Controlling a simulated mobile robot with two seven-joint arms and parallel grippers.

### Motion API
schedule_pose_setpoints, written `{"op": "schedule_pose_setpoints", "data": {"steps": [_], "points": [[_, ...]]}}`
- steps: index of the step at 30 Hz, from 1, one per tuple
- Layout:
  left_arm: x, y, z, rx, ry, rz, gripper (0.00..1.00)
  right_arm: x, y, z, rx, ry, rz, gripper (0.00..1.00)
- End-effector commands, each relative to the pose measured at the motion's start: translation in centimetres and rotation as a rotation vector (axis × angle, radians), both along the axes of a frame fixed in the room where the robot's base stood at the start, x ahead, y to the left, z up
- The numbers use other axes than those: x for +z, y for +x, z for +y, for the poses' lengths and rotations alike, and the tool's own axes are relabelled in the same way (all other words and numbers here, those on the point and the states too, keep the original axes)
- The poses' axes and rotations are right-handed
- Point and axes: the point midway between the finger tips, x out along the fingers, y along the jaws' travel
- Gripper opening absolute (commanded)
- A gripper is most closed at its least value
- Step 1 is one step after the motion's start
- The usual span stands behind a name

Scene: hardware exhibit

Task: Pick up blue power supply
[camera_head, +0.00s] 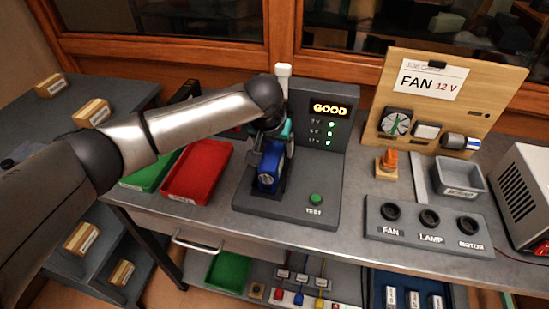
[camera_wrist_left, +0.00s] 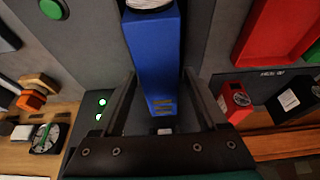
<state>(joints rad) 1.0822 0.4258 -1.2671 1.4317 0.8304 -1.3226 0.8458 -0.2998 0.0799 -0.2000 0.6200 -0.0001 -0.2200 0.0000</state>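The blue power supply (camera_head: 270,168) stands in the grey test station (camera_head: 330,178), below a lit "GOOD" display (camera_head: 330,109). My left gripper (camera_head: 272,140) is over it from behind and above. In the left wrist view, the blue power supply (camera_wrist_left: 155,60) lies between the two fingers of my left gripper (camera_wrist_left: 161,88). Both fingertips are close against its sides. I cannot tell whether they press on it. My forearm hides part of the station's left side. My right gripper is not in view.
A red tray (camera_head: 197,173) and a green tray (camera_head: 150,175) lie left of the station. A socket block (camera_head: 425,220) and a fan board (camera_head: 435,100) stand to the right. A red unit (camera_wrist_left: 235,100) and a black unit (camera_wrist_left: 292,97) show beyond the red tray.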

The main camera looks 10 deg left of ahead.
Motion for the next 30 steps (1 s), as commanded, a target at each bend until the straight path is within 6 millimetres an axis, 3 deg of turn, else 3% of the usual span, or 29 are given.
{"op": "schedule_pose_setpoints", "data": {"steps": [2,19,30], "points": [[0.01,0.00,0.01,0.000,0.000,0.000,0.65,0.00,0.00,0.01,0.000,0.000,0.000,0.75],[-0.01,-0.01,0.04,0.001,0.000,0.000,0.01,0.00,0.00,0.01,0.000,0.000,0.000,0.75],[-0.02,-0.02,0.04,0.001,0.001,0.001,0.00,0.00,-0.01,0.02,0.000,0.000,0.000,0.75]]}}
